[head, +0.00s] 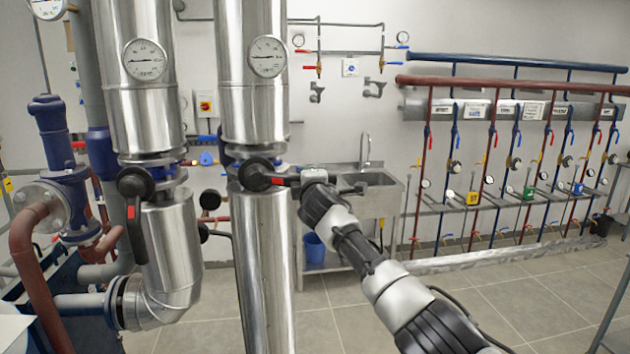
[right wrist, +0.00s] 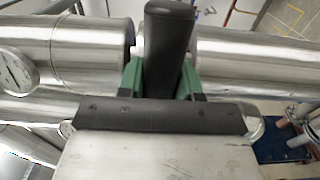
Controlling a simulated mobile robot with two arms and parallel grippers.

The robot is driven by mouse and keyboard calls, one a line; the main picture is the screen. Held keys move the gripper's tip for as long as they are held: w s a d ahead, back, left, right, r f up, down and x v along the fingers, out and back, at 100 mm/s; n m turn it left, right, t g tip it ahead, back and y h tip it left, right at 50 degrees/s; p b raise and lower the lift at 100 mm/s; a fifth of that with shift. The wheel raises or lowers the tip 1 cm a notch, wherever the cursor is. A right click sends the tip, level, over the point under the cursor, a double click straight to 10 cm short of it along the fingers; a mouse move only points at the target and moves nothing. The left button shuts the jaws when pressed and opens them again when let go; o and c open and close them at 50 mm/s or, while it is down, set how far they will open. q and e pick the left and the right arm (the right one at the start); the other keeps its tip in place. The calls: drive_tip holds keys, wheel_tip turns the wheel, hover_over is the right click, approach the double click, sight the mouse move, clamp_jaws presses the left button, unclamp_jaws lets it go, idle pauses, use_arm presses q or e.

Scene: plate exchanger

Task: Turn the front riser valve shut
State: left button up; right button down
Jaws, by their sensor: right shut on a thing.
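A valve with a round black hub (head: 256,177) sits on the right-hand insulated riser (head: 254,80). Its black lever, with a red mark (head: 279,181) near the hub, points right, across the riser and nearly level. My right gripper (head: 313,178) is shut on this lever. In the right wrist view the black lever (right wrist: 168,45) stands between the green fingers of my right gripper (right wrist: 160,78), across the shiny riser (right wrist: 240,50). The fingers hide part of the lever. My left gripper is not in view.
The left riser (head: 140,80) carries a similar valve (head: 135,182), its lever hanging down. Round gauges (head: 268,56) face out above the valves. A steel sink (head: 370,195) stands behind my right arm. Open tiled floor (head: 480,295) lies at the right.

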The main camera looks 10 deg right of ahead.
drive_tip(key=shift+r, duration=0.4)
drive_tip(key=c, duration=1)
unclamp_jaws()
drive_tip(key=shift+o, duration=1.2)
drive_tip(key=shift+f, duration=0.2)
drive_tip(key=s+b, duration=0.4)
drive_tip(key=s, duration=0.6)
drive_tip(key=shift+s+d, duration=0.25)
drive_tip(key=shift+s, duration=0.15)
